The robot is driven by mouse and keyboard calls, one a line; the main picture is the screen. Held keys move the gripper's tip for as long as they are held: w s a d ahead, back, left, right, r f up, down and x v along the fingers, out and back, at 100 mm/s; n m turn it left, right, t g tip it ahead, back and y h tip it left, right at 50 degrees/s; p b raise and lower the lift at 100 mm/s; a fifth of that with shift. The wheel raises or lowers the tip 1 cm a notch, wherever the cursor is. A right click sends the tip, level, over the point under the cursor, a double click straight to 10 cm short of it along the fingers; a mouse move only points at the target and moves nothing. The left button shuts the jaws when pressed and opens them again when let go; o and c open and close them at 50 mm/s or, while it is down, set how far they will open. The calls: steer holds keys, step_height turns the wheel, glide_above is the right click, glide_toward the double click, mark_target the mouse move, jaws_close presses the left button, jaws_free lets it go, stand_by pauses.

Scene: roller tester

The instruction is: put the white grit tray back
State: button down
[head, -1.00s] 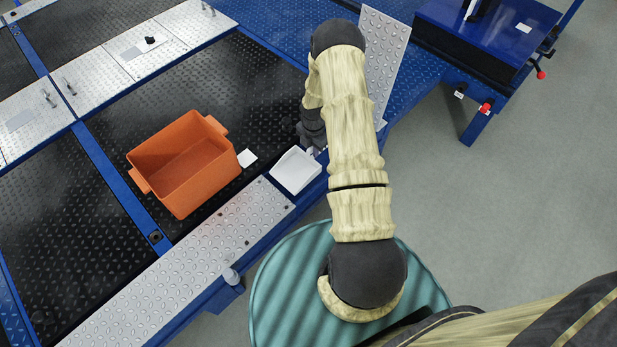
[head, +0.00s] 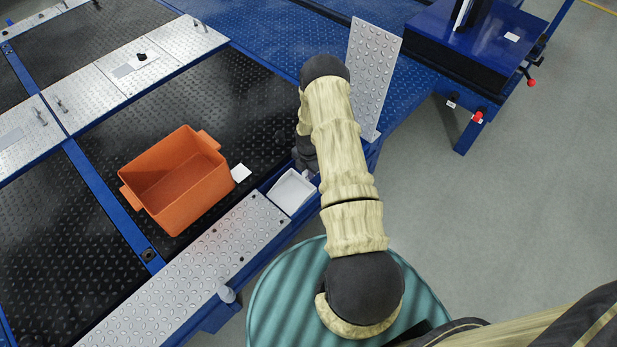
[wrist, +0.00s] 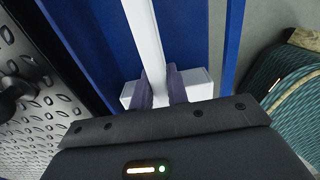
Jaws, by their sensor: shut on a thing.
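The white grit tray (head: 291,192) is a shallow open box, in the head view at the blue frame's near edge, beyond the end of the silver tread plate. It looks level and sits within or just over a gap in the blue frame; I cannot tell whether it rests on the bottom. My gripper (head: 307,172) is at its far right side, mostly hidden by my arm. In the wrist view my gripper (wrist: 160,86) is shut on a white part of the tray (wrist: 147,40), with blue frame on both sides.
The silver tread plate (head: 190,270) lies at the near side. An upright silver panel (head: 372,75) stands behind my arm.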

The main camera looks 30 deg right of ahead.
steer(key=shift+f+b, duration=0.45)
steer(key=shift+f, duration=1.4)
steer(key=shift+f, duration=0.15)
steer(key=c, duration=1.4)
jaws_free()
steer(key=shift+o, duration=0.2)
step_height(320, 180, up, 12)
steer(key=p, duration=0.2)
steer(key=shift+p, duration=0.35)
steer(key=shift+r, duration=0.25)
